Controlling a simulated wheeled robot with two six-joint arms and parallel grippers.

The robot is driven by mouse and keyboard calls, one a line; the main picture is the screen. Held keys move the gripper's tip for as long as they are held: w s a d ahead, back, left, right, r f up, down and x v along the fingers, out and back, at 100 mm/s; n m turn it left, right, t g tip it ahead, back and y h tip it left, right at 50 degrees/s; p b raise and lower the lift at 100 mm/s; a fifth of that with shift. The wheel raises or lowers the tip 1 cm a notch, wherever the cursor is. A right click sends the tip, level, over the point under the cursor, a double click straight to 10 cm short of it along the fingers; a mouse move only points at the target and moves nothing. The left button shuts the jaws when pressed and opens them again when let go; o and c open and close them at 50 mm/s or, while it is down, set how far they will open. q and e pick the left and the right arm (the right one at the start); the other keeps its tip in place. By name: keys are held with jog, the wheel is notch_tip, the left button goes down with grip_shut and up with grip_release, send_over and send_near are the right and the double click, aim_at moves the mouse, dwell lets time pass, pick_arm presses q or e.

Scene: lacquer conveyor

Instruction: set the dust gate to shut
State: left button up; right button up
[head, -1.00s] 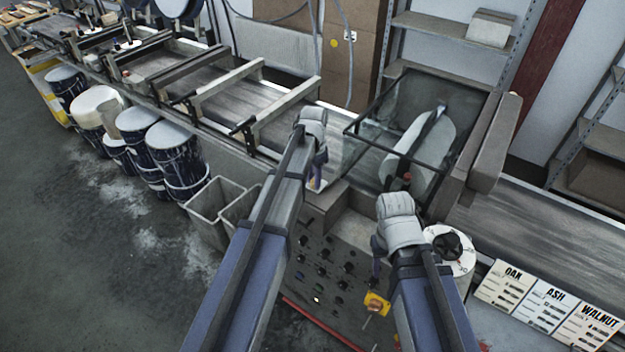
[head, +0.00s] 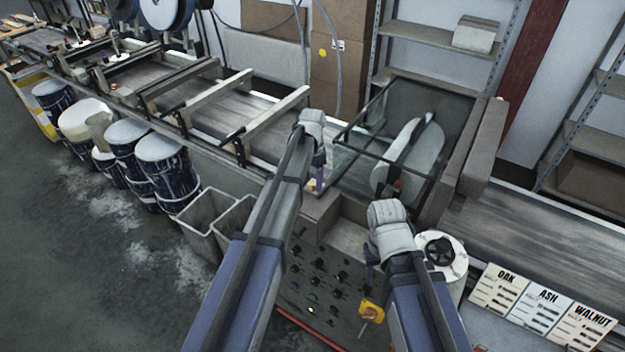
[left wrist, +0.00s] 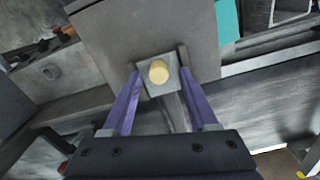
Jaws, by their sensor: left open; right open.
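In the left wrist view a round pale yellow knob (left wrist: 159,71) sits on a small grey square plate (left wrist: 151,90) in front of a larger grey panel (left wrist: 120,35). I take this to be the dust gate's handle; its setting cannot be told. My left gripper (left wrist: 160,76) is open, its purple fingers on either side of the knob without visibly closing on it. In the head view my left gripper (head: 316,180) is low beside the glass-sided hood, and its arm hides much of the spot. My right gripper (head: 370,268) is open over the control panel.
The glass-sided hood (head: 350,135) holds a large pale disc (head: 410,155). The control panel (head: 325,275) has several knobs and a yellow switch (head: 371,311). Grey bins (head: 205,220) are at left.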

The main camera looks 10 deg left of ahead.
aim_at(312, 182)
pick_arm(q)
jog(key=shift+r, duration=0.15)
notch_tip(312, 182, up, 8)
jog(key=p, duration=0.8)
jog(key=shift+f, duration=0.2)
jog(key=shift+f, duration=0.1)
jog(key=s+d+f+n+b, duration=0.1)
jog(key=s+d+f+b, duration=0.3)
jog(key=s, duration=0.5)
jog(key=s+d+f+n+b, duration=0.1)
jog(key=s+d+f+b, duration=0.2)
jog(key=s, duration=0.7)
jog(key=s+d+f+y+b, duration=0.1)
jog(key=s+d+f+b, duration=0.3)
jog(key=s+f+b, duration=0.3)
jog(key=s, duration=0.3)
jog(key=shift+d+n+b, duration=0.3)
jog(key=shift+n, duration=0.1)
jog(key=shift+f, duration=0.1)
jog(key=shift+c, duration=0.2)
